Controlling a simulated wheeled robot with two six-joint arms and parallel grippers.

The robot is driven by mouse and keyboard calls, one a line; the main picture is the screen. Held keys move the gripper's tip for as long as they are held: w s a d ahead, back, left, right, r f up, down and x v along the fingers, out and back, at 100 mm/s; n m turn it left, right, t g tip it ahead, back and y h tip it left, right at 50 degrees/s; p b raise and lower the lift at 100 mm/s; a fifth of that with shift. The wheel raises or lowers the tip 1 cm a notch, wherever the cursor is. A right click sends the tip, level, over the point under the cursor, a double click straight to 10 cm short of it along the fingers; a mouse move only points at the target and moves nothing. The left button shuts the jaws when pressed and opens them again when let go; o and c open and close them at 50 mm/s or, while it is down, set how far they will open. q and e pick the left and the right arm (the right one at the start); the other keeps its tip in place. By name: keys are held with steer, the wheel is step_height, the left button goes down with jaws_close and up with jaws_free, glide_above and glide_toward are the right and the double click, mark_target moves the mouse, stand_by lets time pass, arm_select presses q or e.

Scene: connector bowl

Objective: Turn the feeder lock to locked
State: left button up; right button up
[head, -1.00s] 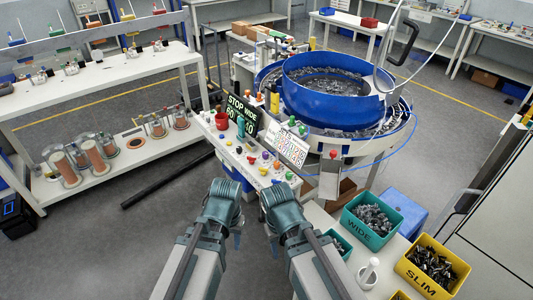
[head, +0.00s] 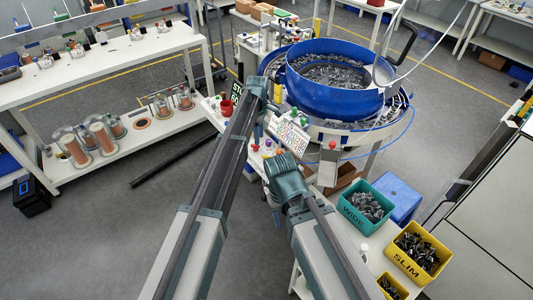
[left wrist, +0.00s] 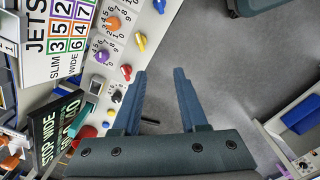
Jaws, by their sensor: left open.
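The white control panel (head: 262,165) stands in front of the blue bowl feeder, partly hidden by my left arm. In the left wrist view its face (left wrist: 112,62) carries purple (left wrist: 101,57), orange (left wrist: 114,23), yellow (left wrist: 140,41) and red (left wrist: 126,71) knobs, and a small black knob (left wrist: 116,96) on a marked dial. I cannot tell which control is the feeder lock. My left gripper (left wrist: 160,72) is open and empty, its fingers beside the panel's edge over grey floor. It reaches over the panel in the head view (head: 260,108). My right gripper (head: 280,205) hangs in front of the panel; its jaw gap is unclear.
The blue bowl (head: 335,85) stands behind the panel. A STOP WIDE display (left wrist: 62,130) and a JETS number board (left wrist: 62,35) rise from it. A teal WIDE bin (head: 366,206) and yellow SLIM bin (head: 418,252) stand at right. Floor at left is mostly clear.

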mark_target(266, 156)
arm_select(q)
steer(key=w+d+n, duration=0.2)
steer(key=w+d, duration=0.1)
steer(key=shift+w, duration=0.3)
steer(key=shift+f, duration=0.15)
step_height(266, 156, down, 14)
steer(key=b, duration=1.4)
steer(key=shift+r, duration=0.25)
jaws_close()
